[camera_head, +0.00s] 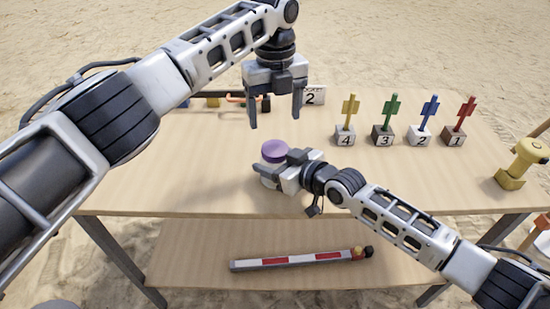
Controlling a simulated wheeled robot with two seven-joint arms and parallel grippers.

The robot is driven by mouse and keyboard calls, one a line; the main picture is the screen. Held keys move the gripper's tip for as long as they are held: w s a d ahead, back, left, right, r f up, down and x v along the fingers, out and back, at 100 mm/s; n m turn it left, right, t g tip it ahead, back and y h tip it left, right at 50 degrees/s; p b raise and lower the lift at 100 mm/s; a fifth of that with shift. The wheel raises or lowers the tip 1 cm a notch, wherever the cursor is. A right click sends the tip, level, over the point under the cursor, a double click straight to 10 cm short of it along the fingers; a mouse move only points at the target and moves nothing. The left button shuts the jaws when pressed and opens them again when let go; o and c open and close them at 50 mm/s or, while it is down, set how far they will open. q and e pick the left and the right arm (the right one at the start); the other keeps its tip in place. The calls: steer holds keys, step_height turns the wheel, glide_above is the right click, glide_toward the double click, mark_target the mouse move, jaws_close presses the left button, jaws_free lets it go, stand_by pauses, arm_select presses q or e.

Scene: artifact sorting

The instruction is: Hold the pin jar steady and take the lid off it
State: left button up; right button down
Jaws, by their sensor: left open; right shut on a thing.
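The pin jar (265,173) stands upright on the wooden table, with a purple lid (274,150) on its top. Most of the jar's pale body is hidden by my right gripper (268,178), which is shut on the jar from the right side, below the lid. My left gripper (275,115) points down, open and empty, above and a little behind the lid. Its fingers are apart from the lid.
Several numbered blocks with coloured flags (384,134) stand at the back right. A yellow object (522,163) stands at the right edge. A red-and-white bar (300,260) lies on the lower shelf.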

mark_target(275, 148)
arm_select(q)
steer(key=m, duration=0.3)
steer(key=shift+f+m, duration=0.15)
steer(key=shift+m, duration=0.35)
steer(key=shift+f, duration=3.9)
